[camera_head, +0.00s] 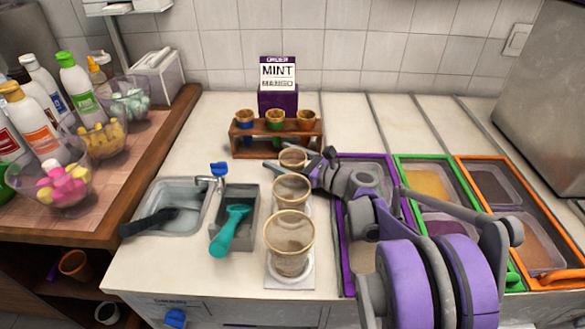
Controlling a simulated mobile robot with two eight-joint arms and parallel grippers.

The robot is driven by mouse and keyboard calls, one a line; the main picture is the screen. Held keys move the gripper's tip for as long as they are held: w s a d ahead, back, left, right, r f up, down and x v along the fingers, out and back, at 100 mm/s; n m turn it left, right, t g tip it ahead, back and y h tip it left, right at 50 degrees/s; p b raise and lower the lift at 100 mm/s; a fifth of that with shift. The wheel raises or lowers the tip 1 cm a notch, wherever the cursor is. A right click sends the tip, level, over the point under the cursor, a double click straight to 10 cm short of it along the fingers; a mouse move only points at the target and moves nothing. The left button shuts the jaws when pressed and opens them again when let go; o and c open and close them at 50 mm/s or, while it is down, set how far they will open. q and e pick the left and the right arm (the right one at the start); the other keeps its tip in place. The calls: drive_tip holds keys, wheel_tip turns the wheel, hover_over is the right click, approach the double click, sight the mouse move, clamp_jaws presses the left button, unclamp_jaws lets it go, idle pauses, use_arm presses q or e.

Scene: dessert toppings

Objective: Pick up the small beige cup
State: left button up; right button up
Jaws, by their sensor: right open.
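Three beige cups with tan rims stand in a row on the white counter. The small beige cup (292,157) is the farthest back, just in front of the wooden cone rack. A medium cup (291,190) stands in front of it and a large cup (289,242) is nearest. My right gripper (299,163) reaches in from the right, open, with its fingers at the small cup and partly hiding its lower part. I cannot tell whether they touch it. My left gripper is not in view.
The wooden rack (272,142) holds several cones in front of a purple MINT box (277,101). A grey bin (248,221) with a teal scoop (232,228) and a sink (176,219) lie left. Purple, green (403,177) and orange (466,180) framed trays lie right.

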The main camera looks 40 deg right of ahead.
drive_tip(key=c, duration=1.1)
drive_tip(key=shift+r, duration=0.1)
